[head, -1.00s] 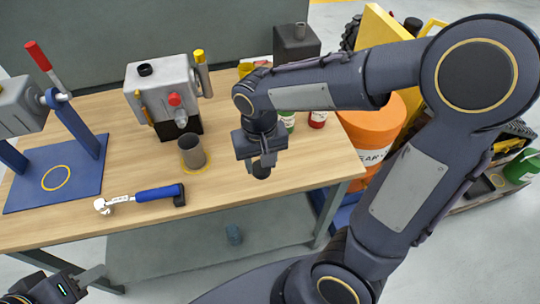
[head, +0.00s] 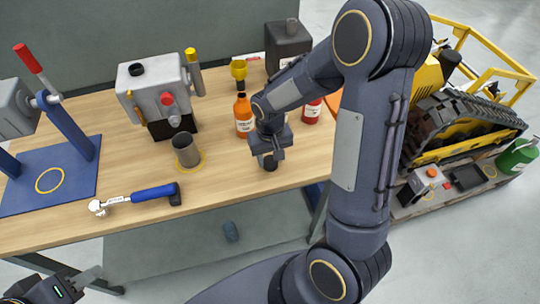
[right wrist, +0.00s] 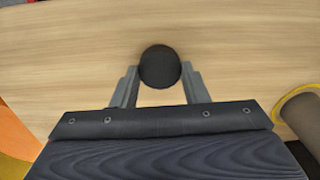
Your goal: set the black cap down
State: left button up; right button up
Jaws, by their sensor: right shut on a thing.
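The black cap (right wrist: 160,67) is round and dark and sits between the two fingers of my right gripper (right wrist: 160,85) in the right wrist view. In the head view my right gripper (head: 269,157) is shut on the cap (head: 270,164), low over the wooden bench (head: 225,195) near its front edge. Whether the cap touches the bench top I cannot tell.
A grey cup (head: 187,150) stands on a yellow ring left of my right gripper. A blue-handled tool (head: 145,195) lies at the front left. Bench top between cup and cap is clear.

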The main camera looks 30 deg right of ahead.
aim_at(270, 160)
jog(key=shift+f, duration=0.2)
jog(key=o, duration=1)
jog(key=shift+r, duration=0.1)
jog(key=shift+c, duration=0.2)
notch_tip(270, 160, up, 12)
jog(key=s+a+r+t+y, duration=0.2)
jog(key=s+r, duration=0.1)
jog(key=s, duration=0.5)
jog(key=s+a+r+t+y, duration=0.1)
jog(key=s+a+r+t, duration=0.1)
jog(key=s, duration=0.7)
jog(key=shift+r+n+t+y+p, duration=0.3)
jog(key=shift+r+t+y, duration=0.15)
jog(key=shift+t, duration=0.35)
jog(key=shift+s+a, duration=0.1)
